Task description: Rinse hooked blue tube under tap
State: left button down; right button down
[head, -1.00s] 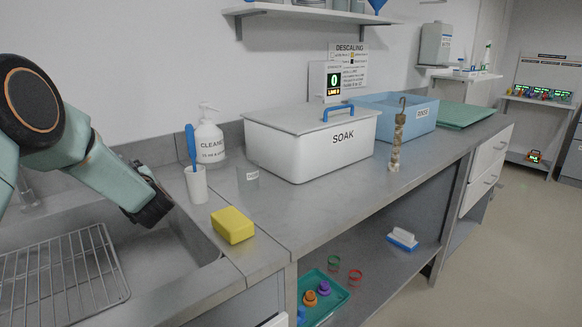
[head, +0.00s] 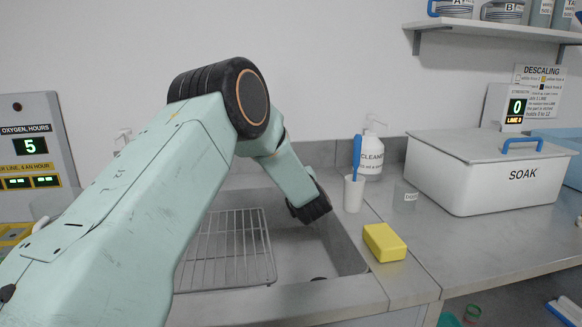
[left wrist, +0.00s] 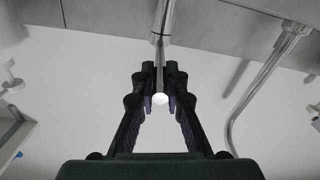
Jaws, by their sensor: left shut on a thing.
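My left gripper (head: 310,208) is over the right part of the sink (head: 345,250), above its basin; its fingertips are not clear in the head view. In the left wrist view my left gripper (left wrist: 160,85) is shut on a thin thing with a pale round end (left wrist: 160,99), seen nearly end-on. No blue shows on it, so I cannot tell whether it is the hooked blue tube. A bent metal pipe (left wrist: 240,100), perhaps the tap, stands to the right, apart from the fingers. No running water shows. My right gripper is not in view.
A wire rack (head: 228,250) covers the sink's left part. On the counter to the right are a yellow sponge (head: 384,242), a white cup with a blue-handled brush (head: 353,193), a cleaner bottle (head: 370,157), a small clear beaker (head: 405,196) and the SOAK box (head: 470,185).

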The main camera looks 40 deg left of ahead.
pick_arm(q)
jog(key=shift+r, duration=0.1)
jog(key=shift+w+d+r+n+g+y+p, duration=0.15)
jog(key=shift+w+d+n+g+y, duration=0.15)
jog(key=shift+w+n+g+y, duration=0.25)
jog(key=shift+w+d+f+n+g+y+p, duration=0.15)
jog(key=shift+w+d+n+g+y, duration=0.2)
jog(key=shift+w+n+g, duration=0.4)
jog(key=shift+s+r+g, duration=0.1)
jog(key=shift+s+g, duration=0.15)
jog(key=shift+g, duration=0.05)
jog(key=c, duration=1.4)
grip_release()
notch_tip(320, 180, up, 10)
jog(key=shift+f, duration=0.15)
